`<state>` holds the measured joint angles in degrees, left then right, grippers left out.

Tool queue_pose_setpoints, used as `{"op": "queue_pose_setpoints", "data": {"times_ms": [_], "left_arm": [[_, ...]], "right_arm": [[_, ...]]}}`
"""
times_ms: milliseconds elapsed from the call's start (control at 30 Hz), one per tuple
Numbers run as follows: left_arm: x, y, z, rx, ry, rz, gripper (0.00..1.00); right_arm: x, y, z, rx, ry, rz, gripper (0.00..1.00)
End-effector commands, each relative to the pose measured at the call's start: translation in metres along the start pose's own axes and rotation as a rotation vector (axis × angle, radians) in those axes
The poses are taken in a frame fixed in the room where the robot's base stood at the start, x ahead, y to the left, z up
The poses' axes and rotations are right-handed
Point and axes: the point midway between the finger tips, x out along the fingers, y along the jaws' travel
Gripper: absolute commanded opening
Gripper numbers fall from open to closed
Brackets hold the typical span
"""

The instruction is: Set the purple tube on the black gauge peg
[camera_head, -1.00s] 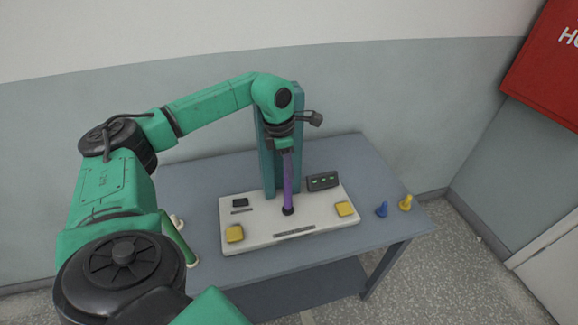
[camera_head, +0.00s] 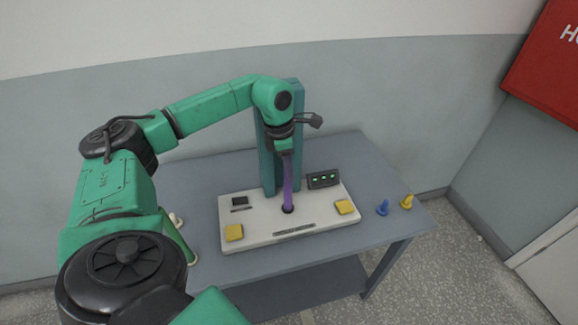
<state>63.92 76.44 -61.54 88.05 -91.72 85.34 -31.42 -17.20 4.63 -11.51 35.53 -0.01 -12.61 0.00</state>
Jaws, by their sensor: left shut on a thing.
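The purple tube (camera_head: 288,182) stands about upright over the middle of the white gauge base. Its lower end is at the black gauge peg (camera_head: 288,210), of which only a dark bit shows at the tube's foot. My left gripper (camera_head: 284,150) is above, shut on the tube's upper end, with the fingers partly hidden by the wrist. My right gripper is not in view.
A blue peg (camera_head: 382,208) and a yellow peg (camera_head: 407,202) stand right on the grey table (camera_head: 200,178). A green tube (camera_head: 180,240) lies left, partly hidden.

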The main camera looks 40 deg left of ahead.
Motion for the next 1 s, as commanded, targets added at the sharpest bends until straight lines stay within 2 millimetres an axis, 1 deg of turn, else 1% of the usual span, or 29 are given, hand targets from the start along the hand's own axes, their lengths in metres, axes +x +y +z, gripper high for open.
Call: {"op": "queue_pose_setpoints", "data": {"times_ms": [33, 67, 100, 400, 467, 533, 567, 667, 800, 900, 1000], "left_arm": [[0.001, 0.000, 0.000, 0.000, -0.001, 0.000, 0.33], [0.000, 0.000, 0.000, 0.000, -0.001, 0.000, 0.45], [0.000, 0.000, 0.000, 0.000, 0.000, 0.000, 0.60], [0.000, 0.000, 0.000, 0.000, 0.000, 0.000, 0.61], [-0.003, 0.000, 0.000, 0.000, -0.001, 0.001, 0.61], [-0.010, 0.001, 0.001, 0.000, -0.002, 0.001, 0.61], [-0.015, 0.001, 0.001, 0.000, -0.004, 0.003, 0.61], [-0.041, 0.001, 0.001, 0.000, -0.006, 0.003, 0.61], [-0.085, 0.001, 0.001, 0.000, -0.006, 0.003, 0.61], [-0.113, 0.000, 0.001, 0.000, -0.006, 0.002, 0.61], [-0.133, 0.000, 0.001, 0.000, -0.003, 0.001, 0.61]], "right_arm": [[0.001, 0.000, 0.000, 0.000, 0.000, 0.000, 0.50], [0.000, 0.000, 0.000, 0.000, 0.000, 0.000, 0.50], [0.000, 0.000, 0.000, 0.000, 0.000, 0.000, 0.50], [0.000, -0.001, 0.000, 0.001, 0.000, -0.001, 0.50], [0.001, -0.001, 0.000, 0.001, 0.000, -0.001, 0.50], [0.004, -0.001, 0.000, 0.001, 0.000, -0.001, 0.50], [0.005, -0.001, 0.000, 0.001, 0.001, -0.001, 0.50], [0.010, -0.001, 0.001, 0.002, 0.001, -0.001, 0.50], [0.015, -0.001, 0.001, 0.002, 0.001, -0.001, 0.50], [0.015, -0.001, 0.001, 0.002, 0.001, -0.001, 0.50], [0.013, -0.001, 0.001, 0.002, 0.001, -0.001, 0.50]]}}
